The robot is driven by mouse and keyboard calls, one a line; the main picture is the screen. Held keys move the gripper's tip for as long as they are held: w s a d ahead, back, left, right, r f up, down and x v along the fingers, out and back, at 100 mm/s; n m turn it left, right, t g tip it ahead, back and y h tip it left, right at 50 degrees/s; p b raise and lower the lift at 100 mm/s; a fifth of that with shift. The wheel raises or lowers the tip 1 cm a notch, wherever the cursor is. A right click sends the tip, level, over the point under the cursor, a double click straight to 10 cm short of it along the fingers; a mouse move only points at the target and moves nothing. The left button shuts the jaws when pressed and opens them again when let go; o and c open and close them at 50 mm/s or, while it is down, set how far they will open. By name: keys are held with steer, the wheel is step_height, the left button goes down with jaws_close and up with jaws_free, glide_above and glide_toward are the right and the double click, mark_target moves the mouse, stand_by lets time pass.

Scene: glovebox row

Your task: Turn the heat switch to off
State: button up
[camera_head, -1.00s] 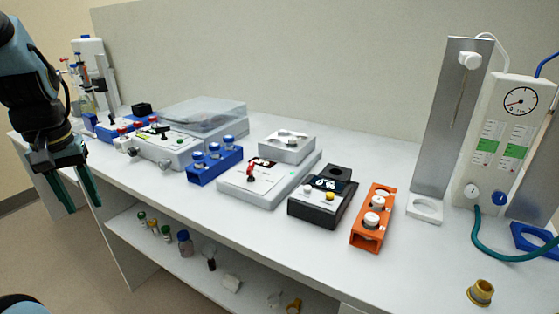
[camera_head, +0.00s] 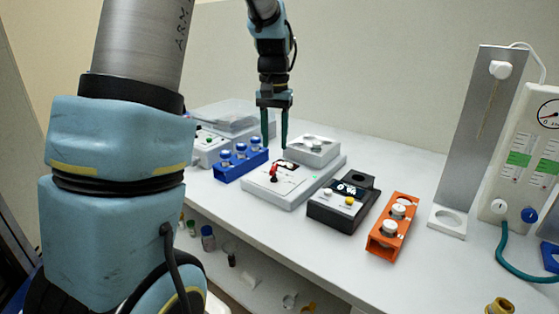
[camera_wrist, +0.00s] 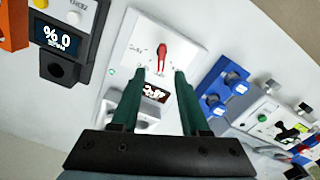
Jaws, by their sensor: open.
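A red switch lever (camera_head: 273,172) stands on the top face of a white box (camera_head: 322,180) with a small dark display and a raised grey-white block at its back. In the wrist view the red lever (camera_wrist: 163,50) lies just beyond and between my fingertips, with small labels beside it that are too small to read. My gripper (camera_head: 275,143) has two green fingers pointing down above the box, apart and empty. In the wrist view my gripper (camera_wrist: 159,72) is open, and its fingers frame the box's display (camera_wrist: 156,93). I see no contact with the lever.
A black device (camera_head: 340,204) with a display and an orange rack (camera_head: 385,242) stand right of the box. A blue rack (camera_head: 228,172) with several capped vials stands close on its left. A tall panel with gauges (camera_head: 520,165) is at the far right.

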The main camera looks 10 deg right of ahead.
mark_target(274, 167)
step_height(274, 167, down, 7)
steer(key=shift+a+r+p, duration=0.1)
steer(key=shift+a+p, duration=0.05)
steer(key=shift+p, duration=0.35)
jaws_close()
stand_by(0.4)
